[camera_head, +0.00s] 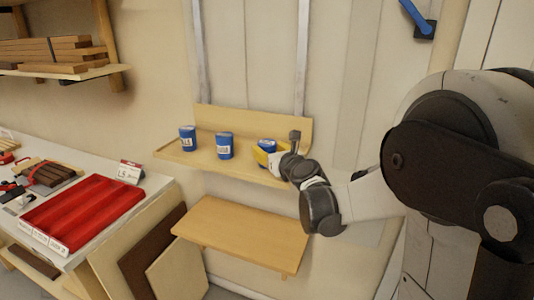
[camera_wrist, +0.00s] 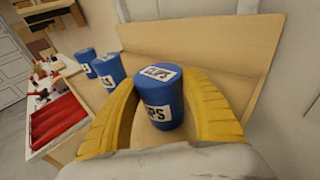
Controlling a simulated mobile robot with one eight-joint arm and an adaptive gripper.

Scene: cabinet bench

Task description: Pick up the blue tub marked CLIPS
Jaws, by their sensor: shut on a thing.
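The blue tub marked CLIPS (camera_wrist: 160,97) stands upright in the wrist view, with a white label on its top and side. My gripper (camera_wrist: 160,115) has its yellow fingers curved around both sides of this tub. In the head view the tub (camera_head: 267,146) is at the right end of the upper wooden shelf (camera_head: 220,162), partly hidden by my gripper (camera_head: 266,157). I cannot tell whether the tub still touches the shelf.
Two other blue tubs stand to the left on the same shelf, one in the middle (camera_head: 224,146) and one at the left end (camera_head: 187,138). A lower wooden shelf (camera_head: 240,232) is bare. A red tray (camera_head: 84,212) lies on the bench at left.

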